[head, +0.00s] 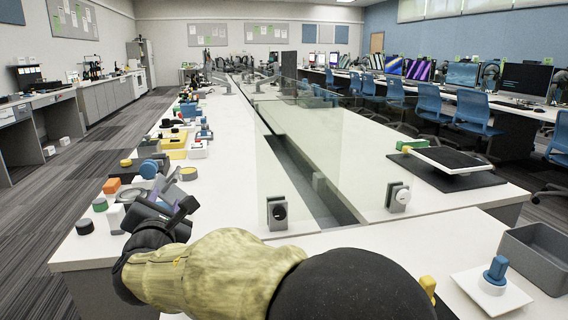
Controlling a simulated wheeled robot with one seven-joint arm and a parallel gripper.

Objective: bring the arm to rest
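My arm reaches forward and left from the bottom of the head view, in a yellowish sleeve with a black cuff. My gripper (178,210) is at its end, dark grey, over the near left end of the long white bench (230,150). It is seen from behind and the side, and its fingertips are mostly hidden. Whether it holds anything does not show clearly. Small objects stand close around it: an orange block (112,186), a green-topped piece (100,204), a black round piece (85,227) and a blue knob (148,169).
Clear glass panels (300,180) run along the bench's middle, with clamps (277,213) at the near end. At the right are a grey bin (540,255), a blue piece on a white plate (495,275) and a flat white-and-black board (450,160). Several small objects line the bench beyond my gripper.

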